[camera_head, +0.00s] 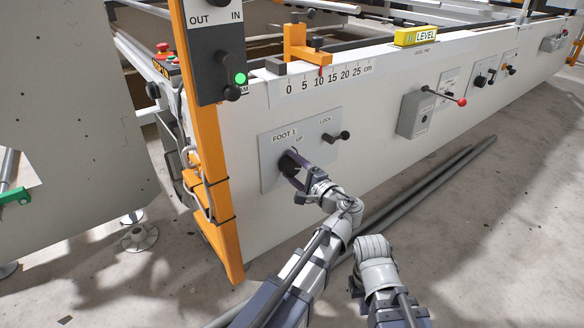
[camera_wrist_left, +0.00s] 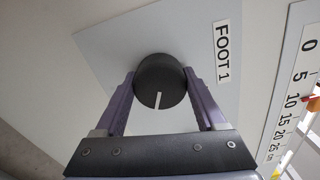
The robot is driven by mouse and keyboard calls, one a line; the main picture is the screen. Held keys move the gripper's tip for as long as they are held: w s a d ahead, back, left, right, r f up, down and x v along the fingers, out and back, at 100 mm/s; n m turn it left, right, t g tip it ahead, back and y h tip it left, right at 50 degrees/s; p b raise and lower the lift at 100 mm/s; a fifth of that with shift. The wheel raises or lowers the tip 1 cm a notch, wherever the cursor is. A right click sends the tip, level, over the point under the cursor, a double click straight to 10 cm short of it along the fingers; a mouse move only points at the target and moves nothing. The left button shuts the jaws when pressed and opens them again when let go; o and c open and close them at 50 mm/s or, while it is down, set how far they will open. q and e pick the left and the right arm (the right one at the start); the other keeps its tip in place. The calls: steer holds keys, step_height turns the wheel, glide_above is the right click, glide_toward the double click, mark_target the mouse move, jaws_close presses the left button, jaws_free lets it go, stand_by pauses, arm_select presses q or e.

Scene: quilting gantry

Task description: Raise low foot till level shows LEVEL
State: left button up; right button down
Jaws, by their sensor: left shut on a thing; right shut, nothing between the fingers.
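The black round FOOT 1 knob (camera_wrist_left: 160,80) sits on a grey plate (camera_head: 322,124) on the white side panel. Its white pointer line points toward the gripper in the left wrist view. My left gripper (camera_head: 291,168) is shut on this knob, a purple finger on each side. A black LOCK lever (camera_head: 337,136) sticks out to the right on the same plate.
An orange post (camera_head: 208,175) with a black IN/OUT box (camera_head: 212,50) stands left of the plate. A cm scale (camera_head: 318,83) runs above it. A grey box with a red-knobbed lever (camera_head: 417,113) is to the right. Grey rods (camera_head: 430,182) lie on the floor.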

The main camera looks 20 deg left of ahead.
arm_select(q)
steer(key=shift+m, duration=0.4)
steer(key=o, duration=1.3)
